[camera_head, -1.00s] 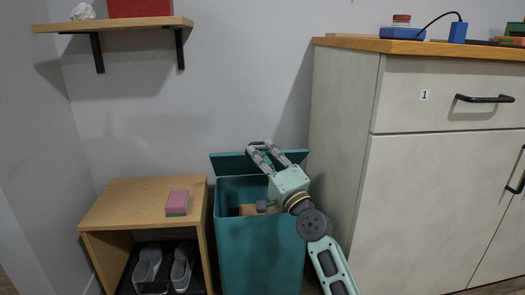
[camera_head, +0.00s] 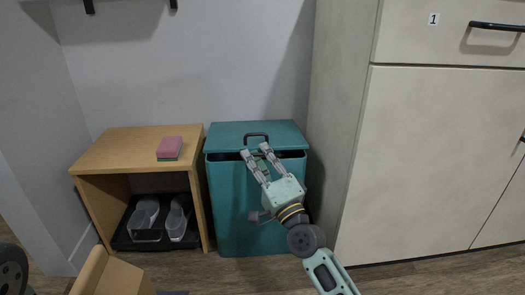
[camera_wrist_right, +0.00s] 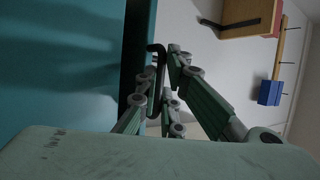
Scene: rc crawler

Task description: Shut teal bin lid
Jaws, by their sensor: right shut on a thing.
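The teal bin (camera_head: 235,205) stands between a low wooden shelf unit and a tall cabinet. Its teal lid (camera_head: 225,136) is tilted down over the top, with a dark gap between its front edge and the bin. A dark handle (camera_head: 256,135) is on the lid's front part. My right gripper (camera_head: 255,151) is at the front of the lid, shut on this handle. In the right wrist view the handle (camera_wrist_right: 157,70) runs between the fingers, beside the teal surface. My left gripper is not in view.
The wooden shelf unit (camera_head: 120,150) left of the bin holds a pink and green sponge (camera_head: 169,148) on top and shoes in a black tray (camera_head: 125,240) below. The pale cabinet (camera_head: 430,160) stands close on the right. A cardboard box (camera_head: 115,278) is at the lower left.

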